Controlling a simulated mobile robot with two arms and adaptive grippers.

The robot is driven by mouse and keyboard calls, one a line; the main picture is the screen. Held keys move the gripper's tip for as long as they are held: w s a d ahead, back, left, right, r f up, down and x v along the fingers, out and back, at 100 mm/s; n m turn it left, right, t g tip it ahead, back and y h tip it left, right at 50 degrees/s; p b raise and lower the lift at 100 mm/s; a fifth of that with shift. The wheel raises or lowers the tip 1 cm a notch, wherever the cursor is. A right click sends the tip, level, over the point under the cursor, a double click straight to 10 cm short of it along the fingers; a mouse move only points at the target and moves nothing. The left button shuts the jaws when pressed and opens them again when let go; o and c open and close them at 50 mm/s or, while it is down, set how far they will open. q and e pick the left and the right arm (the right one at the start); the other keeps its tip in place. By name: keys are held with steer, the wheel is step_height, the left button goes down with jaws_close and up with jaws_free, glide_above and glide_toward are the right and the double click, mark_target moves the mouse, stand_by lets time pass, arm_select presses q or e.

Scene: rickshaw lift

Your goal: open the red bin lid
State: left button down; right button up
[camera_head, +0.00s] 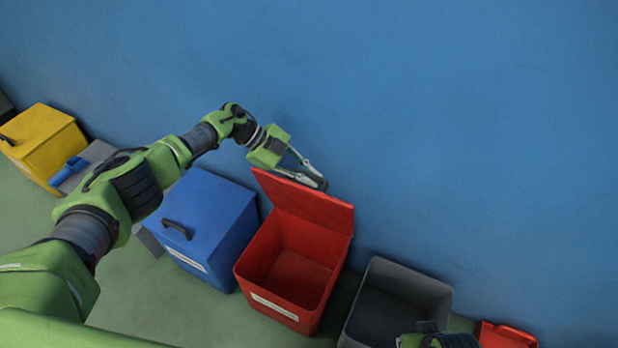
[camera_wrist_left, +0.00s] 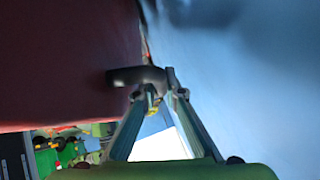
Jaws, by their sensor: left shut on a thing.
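The red bin (camera_head: 290,265) stands on the floor by the wall with its lid (camera_head: 303,202) raised upright along the wall side. The inside of the bin shows and looks empty. My left gripper (camera_head: 314,179) is behind the top of the lid, shut on the dark lid handle (camera_head: 318,185). In the left wrist view the fingertips of my left gripper (camera_wrist_left: 162,92) meet at the dark handle (camera_wrist_left: 134,76), beside the red lid (camera_wrist_left: 65,60). The lower part of the handle is hidden behind the lid. My right gripper does not show clearly.
A closed blue bin (camera_head: 205,225) stands left of the red one, and an open grey bin (camera_head: 395,300) stands close on its right. A yellow bin (camera_head: 45,142) is at far left. A small red thing (camera_head: 507,335) is at bottom right. The blue wall (camera_head: 470,130) is close behind.

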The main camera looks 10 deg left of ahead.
arm_select(q)
steer(key=shift+r, duration=0.1)
steer(key=c, duration=2.1)
jaws_free()
steer(key=v, duration=1.2)
